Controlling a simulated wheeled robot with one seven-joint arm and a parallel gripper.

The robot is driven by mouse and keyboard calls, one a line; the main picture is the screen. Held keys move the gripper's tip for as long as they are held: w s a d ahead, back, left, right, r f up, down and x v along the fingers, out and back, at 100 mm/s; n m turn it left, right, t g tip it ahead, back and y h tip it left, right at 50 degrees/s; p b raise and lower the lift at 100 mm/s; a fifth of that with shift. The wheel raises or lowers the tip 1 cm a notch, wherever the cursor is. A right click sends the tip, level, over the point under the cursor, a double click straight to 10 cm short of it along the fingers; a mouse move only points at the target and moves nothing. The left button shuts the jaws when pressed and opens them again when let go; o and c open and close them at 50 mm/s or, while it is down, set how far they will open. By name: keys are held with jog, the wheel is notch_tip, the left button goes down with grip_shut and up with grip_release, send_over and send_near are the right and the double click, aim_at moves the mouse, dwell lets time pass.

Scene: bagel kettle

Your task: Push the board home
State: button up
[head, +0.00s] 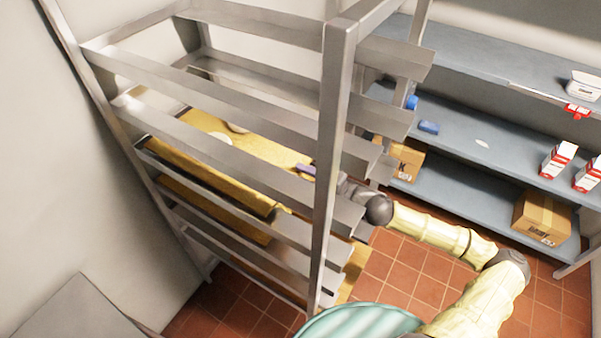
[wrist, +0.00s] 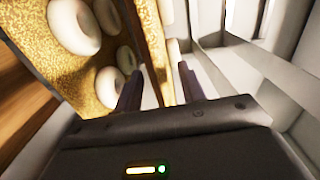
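The board (head: 265,149) is yellow and grainy and lies in a slot of the metal rack. Pale bagels show on it, partly hidden by the rack's rails. In the wrist view the board (wrist: 72,68) fills the upper left with several bagels on it. My gripper (head: 309,172) is at the board's right end, beside the rack's near post. In the wrist view its two fingers (wrist: 158,82) stand apart, with the board's edge close to the tips. I cannot tell whether they touch it.
The metal rack (head: 335,120) has several rails and an upright post close to my arm. Another yellow board (head: 190,193) shows lower in the rack. Blue shelves (head: 465,125) with cartons and a cardboard box (head: 541,219) stand at right. Tiled floor (head: 400,265) is open between them.

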jog(key=shift+v, duration=1.35)
jog(key=shift+x, duration=2.4)
